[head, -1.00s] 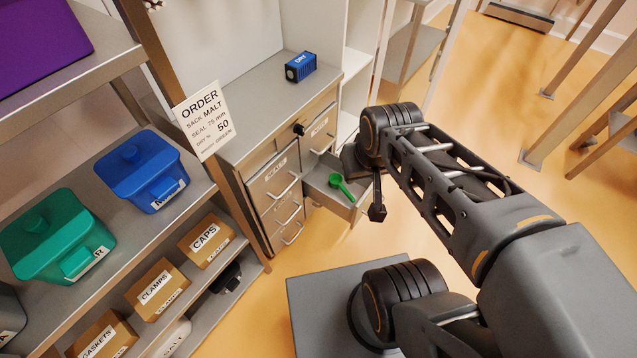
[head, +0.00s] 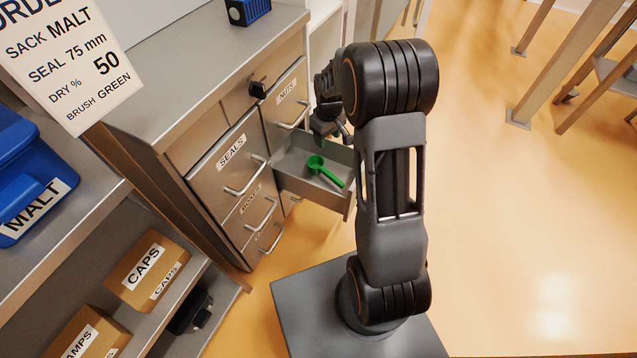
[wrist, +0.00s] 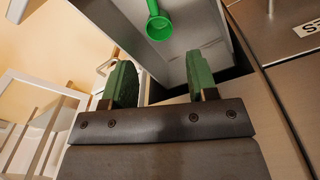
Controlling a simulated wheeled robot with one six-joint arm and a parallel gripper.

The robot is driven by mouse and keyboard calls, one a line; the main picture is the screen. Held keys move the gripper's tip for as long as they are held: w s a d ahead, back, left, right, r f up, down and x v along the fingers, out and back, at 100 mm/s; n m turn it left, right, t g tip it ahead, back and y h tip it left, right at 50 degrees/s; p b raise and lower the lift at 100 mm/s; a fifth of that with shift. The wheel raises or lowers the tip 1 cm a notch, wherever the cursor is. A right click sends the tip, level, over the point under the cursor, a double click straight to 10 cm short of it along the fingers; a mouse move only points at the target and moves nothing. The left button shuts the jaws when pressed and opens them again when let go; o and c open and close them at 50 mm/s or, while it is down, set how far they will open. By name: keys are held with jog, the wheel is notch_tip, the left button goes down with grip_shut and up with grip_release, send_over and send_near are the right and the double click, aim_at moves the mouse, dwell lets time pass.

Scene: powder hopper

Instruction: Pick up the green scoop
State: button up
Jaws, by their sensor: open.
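The green scoop (head: 322,168) lies in an open drawer (head: 290,174) of the metal cabinet, its handle pointing toward the lower right in the head view. In the wrist view the scoop (wrist: 159,24) shows at the top, with its round bowl nearest my gripper and its handle cut off by the frame edge. My gripper (wrist: 160,85) is open, its two green-padded fingers apart with nothing between them. The scoop lies beyond the fingertips and is not touched. In the head view my arm hides most of the gripper, behind the drawer's far side.
The cabinet (head: 213,150) has several shut drawers with bar handles beside the open one. A shelf with a blue MALT bin (head: 30,185) and a CAPS box (head: 150,268) is at left.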

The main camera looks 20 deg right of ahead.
jog(key=b, duration=0.3)
send_near(329, 173)
jog(key=shift+n+g, duration=0.3)
jog(key=shift+n, duration=0.1)
jog(key=f+b, duration=0.1)
jog(key=f, duration=0.2)
jog(key=f+b, duration=0.1)
jog(key=shift+w+d+f+b, duration=0.2)
jog(key=shift+w+f+b, duration=0.1)
jog(key=shift+f, duration=0.1)
jog(key=shift+s+a+f+b, duration=0.1)
jog(key=shift+f+b, duration=1.45)
jog(key=shift+f, duration=1.5)
jog(key=shift+r, duration=0.1)
jog(key=shift+c, duration=0.4)
grip_shut()
